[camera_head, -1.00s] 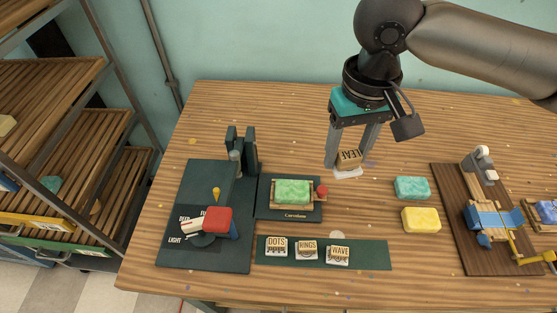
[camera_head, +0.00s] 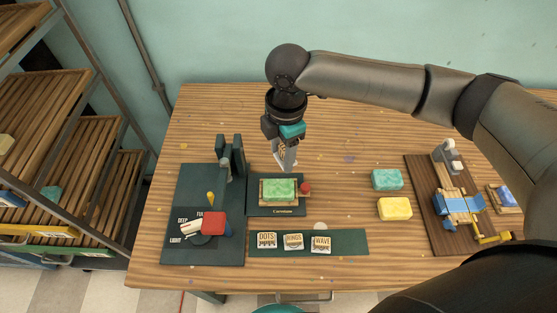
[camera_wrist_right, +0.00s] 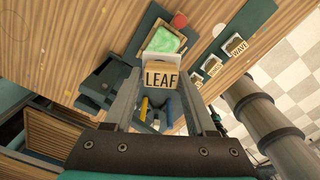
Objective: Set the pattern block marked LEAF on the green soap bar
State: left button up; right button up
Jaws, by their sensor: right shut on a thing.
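My right gripper (camera_head: 286,165) is shut on the LEAF block (camera_wrist_right: 162,77), a wooden block with a white base part. In the head view the block (camera_head: 281,153) is mostly hidden by the fingers, just behind the green soap bar. The green soap bar (camera_head: 279,189) lies in a wooden tray on a dark mat (camera_head: 262,211). In the right wrist view the green soap bar (camera_wrist_right: 167,41) shows beyond the block, partly covered by it. The block appears above the table, apart from the soap. My left gripper is not in view.
DOTS (camera_head: 266,240), RINGS (camera_head: 293,241) and WAVE (camera_head: 320,243) blocks stand on a green strip in front. A red knob (camera_head: 304,188) is beside the tray. A dark stand with a red-ended lever (camera_head: 213,223) is left. Teal (camera_head: 387,180) and yellow (camera_head: 395,208) soaps lie right.

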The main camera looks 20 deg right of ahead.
jog(key=n, duration=0.1)
jog(key=f+n+p, duration=0.1)
jog(key=n, duration=0.1)
jog(key=n+p, duration=0.1)
jog(key=n, duration=0.1)
jog(key=shift+a+f, duration=0.3)
jog(key=n, duration=0.1)
jog(key=f+n+p, duration=0.1)
jog(key=n, duration=0.1)
jog(key=shift+s+a+f+n, duration=0.1)
jog(key=shift+s+n, duration=0.1)
jog(key=shift+n, duration=0.1)
pick_arm(q)
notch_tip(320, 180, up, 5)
jog(key=p, duration=0.1)
pick_arm(e)
jog(key=f+n, duration=0.2)
jog(key=n, duration=0.2)
jog(key=b, duration=0.5)
send_over(279, 191)
notch_tip(279, 191, down, 4)
jog(key=shift+f, duration=0.15)
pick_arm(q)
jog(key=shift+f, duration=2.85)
pick_arm(e)
jog(key=shift+a+f, duration=0.1)
jog(key=shift+f, duration=0.5)
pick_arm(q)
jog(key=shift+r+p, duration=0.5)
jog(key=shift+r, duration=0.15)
